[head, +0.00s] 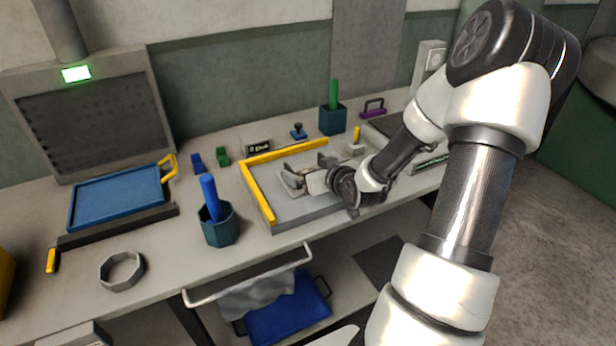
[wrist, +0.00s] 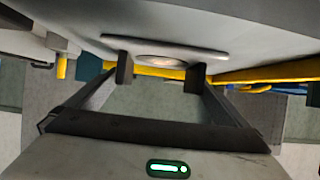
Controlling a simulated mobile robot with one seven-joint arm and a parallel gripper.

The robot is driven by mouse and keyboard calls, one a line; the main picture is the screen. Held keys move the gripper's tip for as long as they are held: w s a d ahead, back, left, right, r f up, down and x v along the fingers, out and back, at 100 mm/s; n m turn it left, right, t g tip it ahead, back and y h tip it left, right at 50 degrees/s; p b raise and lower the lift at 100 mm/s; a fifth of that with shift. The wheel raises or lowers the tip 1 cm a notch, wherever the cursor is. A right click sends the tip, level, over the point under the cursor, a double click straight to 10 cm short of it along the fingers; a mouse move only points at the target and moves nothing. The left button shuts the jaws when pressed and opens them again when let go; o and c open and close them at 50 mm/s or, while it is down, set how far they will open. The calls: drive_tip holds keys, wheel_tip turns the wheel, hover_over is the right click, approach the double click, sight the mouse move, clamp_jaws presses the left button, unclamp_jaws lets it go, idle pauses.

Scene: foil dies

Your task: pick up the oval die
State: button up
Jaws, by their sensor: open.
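My gripper (head: 307,173) is low over the grey board with the yellow rails (head: 318,205). In the wrist view its two fingers (wrist: 160,74) stand apart, with nothing held between them. A thin pale plate with a rounded, reddish-centred disc (wrist: 165,60) shows just beyond and between the fingertips, lying against the board. It may be the oval die, but its outline is seen nearly edge-on. In the head view a pale flat piece (head: 291,181) shows beside the fingers, and the gripper partly hides it. I cannot tell whether the fingers touch it.
A small block with a yellow handle (head: 356,138) stands behind my wrist. A blue stamp-like piece (head: 298,131) and a teal cup with a green rod (head: 333,118) stand behind the board. A teal hexagonal cup with a blue rod (head: 218,222) stands at its left.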

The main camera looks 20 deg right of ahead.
drive_tip(key=shift+x, duration=1)
drive_tip(key=c, duration=1.1)
drive_tip(key=shift+r, duration=0.15)
